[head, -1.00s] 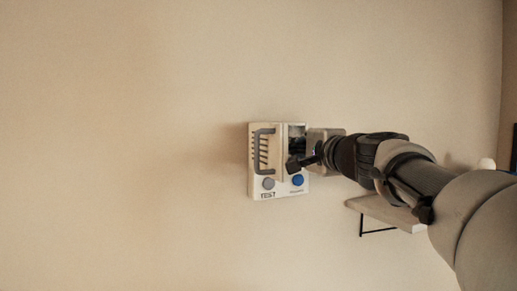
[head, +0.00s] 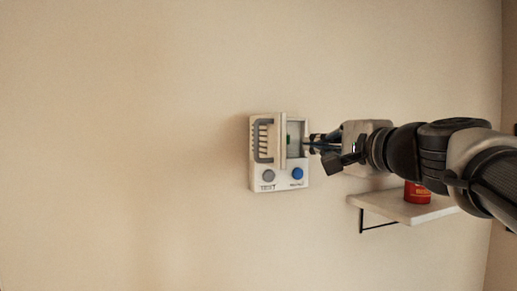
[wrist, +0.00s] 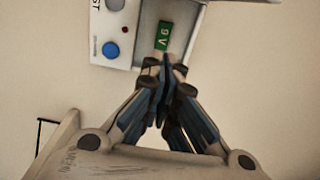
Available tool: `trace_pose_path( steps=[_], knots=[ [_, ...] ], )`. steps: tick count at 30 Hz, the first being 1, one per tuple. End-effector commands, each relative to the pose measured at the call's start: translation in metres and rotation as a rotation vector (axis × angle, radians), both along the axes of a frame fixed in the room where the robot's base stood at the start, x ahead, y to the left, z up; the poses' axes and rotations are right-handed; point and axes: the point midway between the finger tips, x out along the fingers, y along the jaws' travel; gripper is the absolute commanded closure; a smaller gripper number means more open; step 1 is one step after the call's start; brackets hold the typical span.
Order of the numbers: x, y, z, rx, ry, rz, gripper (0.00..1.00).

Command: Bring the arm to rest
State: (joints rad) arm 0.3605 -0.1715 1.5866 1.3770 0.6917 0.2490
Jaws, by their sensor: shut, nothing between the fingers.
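My gripper (head: 311,143) is at the right side of a white wall-mounted test box (head: 254,180). In the wrist view my gripper (wrist: 164,62) is shut with nothing between its fingertips. The fingertips appear close to a green 9 V battery (wrist: 163,36) in the box's open compartment; I cannot tell whether they touch it. The battery shows as a small green patch in the head view (head: 289,139). The box has a grey handle, a grey button (head: 268,176) and a blue button (head: 297,174), which also shows in the wrist view (wrist: 112,50).
A white wall shelf (head: 405,208) on a black bracket is below my arm at the right, with a red can (head: 417,193) on it. The wall (head: 120,140) left of the box is bare and clear.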

Motion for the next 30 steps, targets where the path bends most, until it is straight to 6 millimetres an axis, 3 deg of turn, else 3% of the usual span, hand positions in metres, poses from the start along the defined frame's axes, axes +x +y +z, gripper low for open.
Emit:
trace_pose_path(
  steps=[6,19,22,26,30],
  knots=[
    [-0.018,-0.005,0.002,-0.001,-0.003,0.0,1.0],
    [-0.018,-0.005,0.002,0.0,-0.002,0.0,1.0],
    [-0.02,-0.002,-0.006,-0.014,0.007,0.005,1.0],
    [-0.031,0.014,-0.054,-0.106,0.065,0.034,1.0],
    [-0.06,0.042,-0.148,-0.298,0.178,0.102,1.0]
  ],
)
